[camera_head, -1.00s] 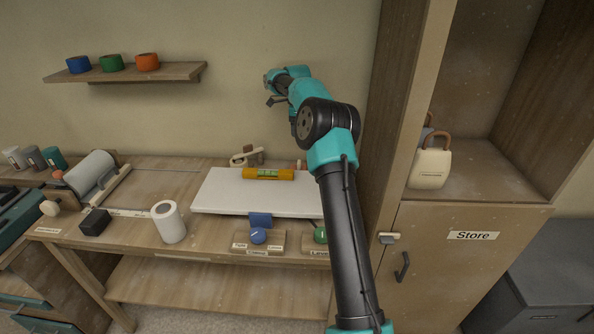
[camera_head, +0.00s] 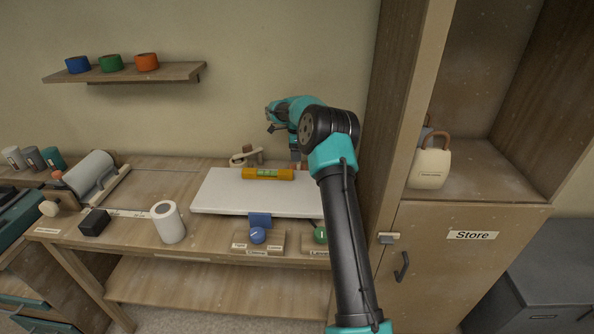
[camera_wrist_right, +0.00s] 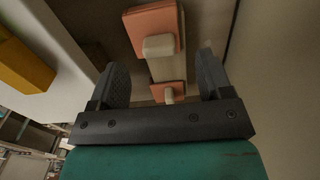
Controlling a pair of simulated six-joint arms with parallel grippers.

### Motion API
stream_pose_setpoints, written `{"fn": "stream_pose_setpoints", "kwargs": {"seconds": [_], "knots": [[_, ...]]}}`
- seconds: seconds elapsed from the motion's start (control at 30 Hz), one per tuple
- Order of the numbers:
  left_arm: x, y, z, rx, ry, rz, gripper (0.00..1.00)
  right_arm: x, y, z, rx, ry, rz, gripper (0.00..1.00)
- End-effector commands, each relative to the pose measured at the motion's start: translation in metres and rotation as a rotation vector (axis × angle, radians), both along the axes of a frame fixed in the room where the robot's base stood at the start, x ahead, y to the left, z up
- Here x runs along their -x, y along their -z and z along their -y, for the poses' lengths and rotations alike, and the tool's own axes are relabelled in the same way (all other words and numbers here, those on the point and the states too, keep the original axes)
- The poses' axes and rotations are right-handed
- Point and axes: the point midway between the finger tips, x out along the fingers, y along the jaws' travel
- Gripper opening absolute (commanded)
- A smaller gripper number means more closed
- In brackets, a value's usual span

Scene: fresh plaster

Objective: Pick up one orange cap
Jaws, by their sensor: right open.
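In the right wrist view, an orange square piece (camera_wrist_right: 152,28) with a pale block on it lies ahead of my right gripper (camera_wrist_right: 162,62). A second, smaller orange piece (camera_wrist_right: 181,90) with a pale peg shows between the fingers. I cannot tell for certain that these are the orange caps. The right gripper is open, with nothing visibly gripped. In the head view, its lower end (camera_head: 295,158) is by the back right of the white board, partly hidden by my own arm. My left gripper is not in view.
A yellow level (camera_head: 268,174) lies on the white board (camera_head: 225,195). A white roll (camera_head: 168,222) stands at the bench front. A wall shelf (camera_head: 130,76) holds blue, green and orange rings (camera_head: 147,62). A tall cabinet (camera_head: 455,270) bounds the right side.

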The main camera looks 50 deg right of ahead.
Motion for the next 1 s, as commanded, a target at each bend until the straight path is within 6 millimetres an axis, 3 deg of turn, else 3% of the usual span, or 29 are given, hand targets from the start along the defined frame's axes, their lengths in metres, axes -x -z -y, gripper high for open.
{"fn": "stream_pose_setpoints", "kwargs": {"seconds": [0.17,0.5,1.0], "knots": [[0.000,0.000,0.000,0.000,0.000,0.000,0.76,0.001,0.008,0.000,-0.001,0.000,-0.002,0.72],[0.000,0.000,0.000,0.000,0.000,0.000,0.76,0.003,0.049,-0.001,-0.001,-0.001,-0.001,0.72],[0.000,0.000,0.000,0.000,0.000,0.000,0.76,0.003,0.052,-0.001,-0.001,-0.001,0.001,0.72]]}}
